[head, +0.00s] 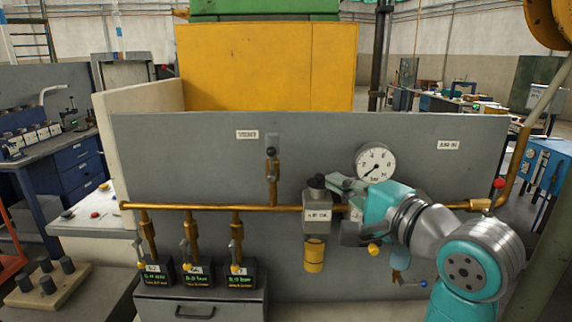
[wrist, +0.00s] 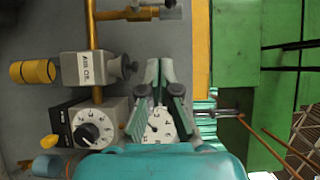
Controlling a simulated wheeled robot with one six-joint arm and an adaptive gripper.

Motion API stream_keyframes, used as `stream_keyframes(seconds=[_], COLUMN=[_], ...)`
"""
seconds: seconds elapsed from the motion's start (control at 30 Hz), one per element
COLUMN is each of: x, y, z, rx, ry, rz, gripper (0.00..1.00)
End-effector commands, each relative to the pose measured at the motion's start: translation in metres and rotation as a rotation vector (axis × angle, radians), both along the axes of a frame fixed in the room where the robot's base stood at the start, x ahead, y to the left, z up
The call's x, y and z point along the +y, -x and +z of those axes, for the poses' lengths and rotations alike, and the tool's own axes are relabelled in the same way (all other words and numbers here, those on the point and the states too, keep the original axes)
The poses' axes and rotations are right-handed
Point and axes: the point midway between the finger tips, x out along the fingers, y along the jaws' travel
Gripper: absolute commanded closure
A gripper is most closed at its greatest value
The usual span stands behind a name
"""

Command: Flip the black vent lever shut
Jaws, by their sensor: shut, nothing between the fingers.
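The vent valve (head: 272,170) stands on a short copper branch above the horizontal pipe, below the VENT label (head: 247,134). Its black lever (head: 271,151) is small and looks upright, roughly in line with the branch. In the wrist view, which is turned sideways, the vent valve (wrist: 145,13) is at the top edge, partly cut off. My gripper (head: 338,184) is to the right of the valve, in front of the panel between the air-oil unit and the gauge. In the wrist view my gripper (wrist: 158,68) is shut, empty and apart from the valve.
The pressure gauge (head: 375,163) is right behind my gripper. The air-oil unit (head: 317,212) with its yellow bowl stands between my gripper and the vent branch. The copper pipe (head: 185,207) crosses the grey panel (head: 200,160). Several small valves hang at the lower left.

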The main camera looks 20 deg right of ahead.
Motion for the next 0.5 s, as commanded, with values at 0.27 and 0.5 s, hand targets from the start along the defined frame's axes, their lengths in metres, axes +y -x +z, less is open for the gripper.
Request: stream_keyframes(seconds=[0.27, 0.5], x=[0.005, 0.017], y=[-0.017, -0.059], z=[0.0, 0.0], rx=[0.002, 0.002], ry=[0.001, 0.001], rz=[0.002, 0.002], gripper=[1.0, 1.0])
